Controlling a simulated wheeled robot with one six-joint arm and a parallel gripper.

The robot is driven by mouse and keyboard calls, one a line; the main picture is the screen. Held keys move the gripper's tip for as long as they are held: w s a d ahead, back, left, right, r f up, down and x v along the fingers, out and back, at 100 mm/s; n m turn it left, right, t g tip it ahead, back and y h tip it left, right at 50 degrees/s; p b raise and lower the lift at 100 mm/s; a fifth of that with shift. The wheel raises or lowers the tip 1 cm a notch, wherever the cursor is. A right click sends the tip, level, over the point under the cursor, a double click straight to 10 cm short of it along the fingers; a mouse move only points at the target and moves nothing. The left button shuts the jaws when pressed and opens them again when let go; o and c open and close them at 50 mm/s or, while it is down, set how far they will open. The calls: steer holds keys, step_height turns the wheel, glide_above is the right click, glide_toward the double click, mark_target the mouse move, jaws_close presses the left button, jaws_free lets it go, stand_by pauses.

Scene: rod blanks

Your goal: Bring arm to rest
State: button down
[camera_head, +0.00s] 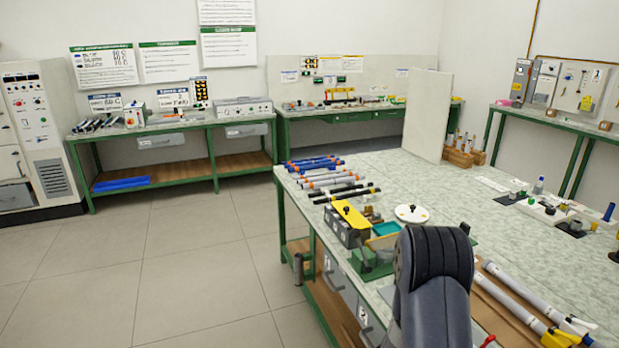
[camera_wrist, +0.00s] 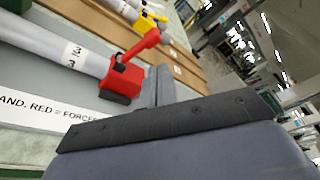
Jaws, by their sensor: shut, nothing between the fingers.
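My arm (camera_head: 432,280) rises at the near edge of the green-legged bench in the head view, its dark links folded upright. My gripper shows in the wrist view (camera_wrist: 160,84) as grey fingers beyond a dark bar; it is shut with nothing between the fingers. The fingers appear close to a red clamp-like end (camera_wrist: 124,78) on a grey rod (camera_wrist: 62,50) labelled 3. I cannot tell whether they touch it. The fingertips are hidden behind my arm or out of frame in the head view.
The bench top (camera_head: 480,180) carries several rods (camera_head: 322,172), a yellow-topped fixture (camera_head: 350,215), a white disc (camera_head: 411,213) and rods with yellow ends (camera_head: 520,295) at right. A white upright panel (camera_head: 427,115) stands at the back. Floor (camera_head: 180,270) at left is clear.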

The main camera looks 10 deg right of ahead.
steer(key=m+b, duration=0.1)
steer(key=s+d+f+m+t+b, duration=0.1)
steer(key=shift+s+f+m+y, duration=0.15)
steer(key=shift+f+m+y, duration=0.1)
steer(key=shift+m+y, duration=0.15)
steer(key=s+f+m+b, duration=0.1)
steer(key=m+t+y+b, duration=0.1)
steer(key=m+b, duration=0.1)
steer(key=shift+s+d+f, duration=0.2)
steer(key=shift+s+f, duration=0.2)
steer(key=shift+r+v, duration=0.2)
steer(key=shift+v, duration=3.15)
steer(key=shift+d, duration=0.1)
